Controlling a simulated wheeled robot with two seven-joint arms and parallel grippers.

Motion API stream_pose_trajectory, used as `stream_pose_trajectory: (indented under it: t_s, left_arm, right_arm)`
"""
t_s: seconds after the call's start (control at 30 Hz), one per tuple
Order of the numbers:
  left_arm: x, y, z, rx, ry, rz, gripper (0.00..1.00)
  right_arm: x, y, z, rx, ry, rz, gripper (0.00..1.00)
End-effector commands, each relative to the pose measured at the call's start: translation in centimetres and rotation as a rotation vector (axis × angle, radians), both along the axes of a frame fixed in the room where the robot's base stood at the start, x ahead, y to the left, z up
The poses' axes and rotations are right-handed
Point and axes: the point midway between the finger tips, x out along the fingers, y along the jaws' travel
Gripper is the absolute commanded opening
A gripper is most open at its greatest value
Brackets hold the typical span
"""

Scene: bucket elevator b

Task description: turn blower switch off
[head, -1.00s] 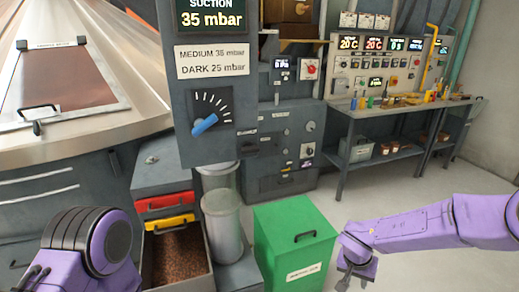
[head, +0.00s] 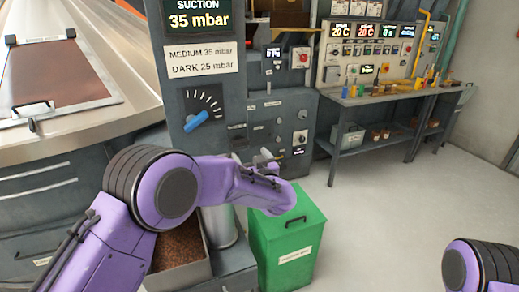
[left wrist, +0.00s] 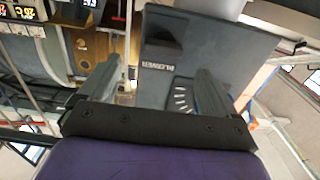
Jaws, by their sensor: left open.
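A grey panel (left wrist: 208,45) with a white BLOWER label (left wrist: 160,42), seen upside down, fills the middle of the left wrist view. White tick marks (left wrist: 182,98) show below the label, partly behind a finger; I cannot make out the blower switch or its position. My left gripper (left wrist: 158,85) is open and empty, its two fingers apart in front of this panel. In the head view, my left gripper (head: 263,158) is in front of the grey cabinets, small and partly hidden by its own wrist. My right gripper is out of view.
A suction panel (head: 203,90) with a blue knob (head: 196,121) reads 35 mbar. A green bin (head: 287,252) stands below my left wrist. A workbench (head: 385,97) with small items is at the back right. The floor (head: 385,215) there is clear.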

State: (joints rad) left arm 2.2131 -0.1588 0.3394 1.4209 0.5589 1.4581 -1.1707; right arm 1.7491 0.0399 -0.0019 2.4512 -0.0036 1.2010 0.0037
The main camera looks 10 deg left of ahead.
Motion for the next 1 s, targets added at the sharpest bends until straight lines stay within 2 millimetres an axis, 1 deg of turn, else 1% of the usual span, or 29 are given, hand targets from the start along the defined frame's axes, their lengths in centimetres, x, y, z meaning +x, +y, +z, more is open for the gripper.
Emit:
stream_pose_trajectory:
  t_s: [0.03, 0.1, 0.2, 0.3, 0.43, 0.67, 0.7, 0.77, 0.8, 0.83, 0.9, 0.93, 1.0]
  left_arm:
    - [1.0, 0.9, 0.4, -0.003, 0.001, 0.005, 0.92]
    - [2.3, 2.0, 0.3, -0.003, 0.001, 0.006, 0.92]
    - [3.9, 3.3, 0.2, -0.002, 0.001, 0.008, 0.92]
    - [5.1, 4.1, 0.2, -0.002, 0.000, 0.008, 0.92]
    - [5.8, 4.5, 0.1, 0.001, -0.001, 0.006, 0.92]
    - [5.8, 4.5, 0.0, 0.000, 0.000, 0.005, 0.92]
    - [5.8, 4.5, 0.0, 0.000, 0.000, 0.005, 0.78]
    - [5.8, 4.5, 0.0, 0.000, 0.000, 0.006, 0.59]
    - [5.8, 4.5, 0.0, 0.000, 0.000, 0.005, 0.46]
    - [5.8, 4.5, 0.0, 0.000, 0.000, 0.005, 0.36]
    - [5.8, 4.5, 0.0, 0.000, 0.000, 0.005, 0.35]
    - [5.8, 3.8, -0.1, 0.000, 0.000, 0.004, 0.35]
    - [5.8, 4.0, -0.1, -0.002, 0.000, 0.003, 0.35]
  right_arm:
    - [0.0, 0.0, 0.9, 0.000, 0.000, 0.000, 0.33]
    - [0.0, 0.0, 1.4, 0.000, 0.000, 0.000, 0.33]
    - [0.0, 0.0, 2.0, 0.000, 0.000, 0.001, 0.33]
    - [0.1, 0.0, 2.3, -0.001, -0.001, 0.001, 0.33]
    - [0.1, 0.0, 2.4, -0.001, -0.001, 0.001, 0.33]
    - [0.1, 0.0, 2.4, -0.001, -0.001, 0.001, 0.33]
    - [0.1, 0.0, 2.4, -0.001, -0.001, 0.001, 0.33]
    - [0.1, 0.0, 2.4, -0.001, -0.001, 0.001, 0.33]
    - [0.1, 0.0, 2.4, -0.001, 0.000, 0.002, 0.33]
    - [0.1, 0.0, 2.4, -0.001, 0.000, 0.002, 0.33]
    - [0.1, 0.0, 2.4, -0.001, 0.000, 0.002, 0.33]
    - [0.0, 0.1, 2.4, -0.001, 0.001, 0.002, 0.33]
    - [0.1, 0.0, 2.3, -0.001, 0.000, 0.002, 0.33]
